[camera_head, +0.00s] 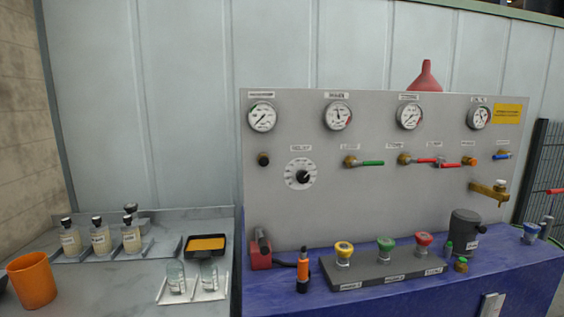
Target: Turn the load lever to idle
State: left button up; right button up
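Neither of my grippers is in view. A lever with a dark handle on a red base (261,252) stands at the left end of the blue bench, its handle near upright and tilted a little left. I cannot read which control is marked as the load lever. On the grey panel (380,225) are a green-handled valve (371,163), two red-handled valves (426,160) (449,165) and a blue-handled valve (502,156), their handles roughly level. A round dial with a black knob (302,177) sits at the panel's left. The labels are too small to read.
Several gauges (263,117) line the panel's top. An orange-and-black tool (303,270) and a dark block with yellow, green and red knobs (385,247) stand before the panel. A dark cylinder (465,232) is at right. Bottles (101,240) and an orange cup (32,281) stand left.

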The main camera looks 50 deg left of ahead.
aim_at(354, 163)
jog(key=u, duration=1.1)
